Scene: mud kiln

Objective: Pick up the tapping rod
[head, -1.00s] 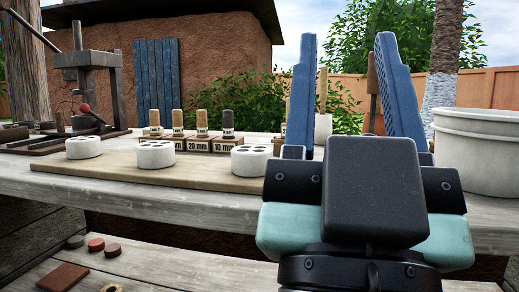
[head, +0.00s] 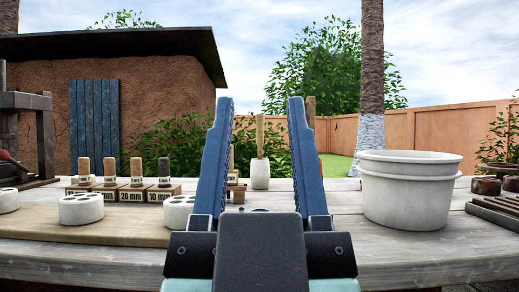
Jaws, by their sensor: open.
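My gripper (head: 260,103) is open and empty, its two blue fingers pointing up and forward over the table's front. Between the fingers, farther back, a thin wooden stick (head: 260,135) stands upright in a small white pot (head: 260,175). Another upright wooden piece (head: 311,106) shows its top just behind the right finger, which hides most of it. Which of these is the tapping rod, I cannot tell for certain. My gripper touches neither.
White discs with holes (head: 81,208) lie on a board (head: 100,229) at left. Behind them stand several wooden-handled pieces in labelled blocks (head: 135,193). A large white bucket (head: 405,190) stands close on the right, with dark racks (head: 497,209) beyond it.

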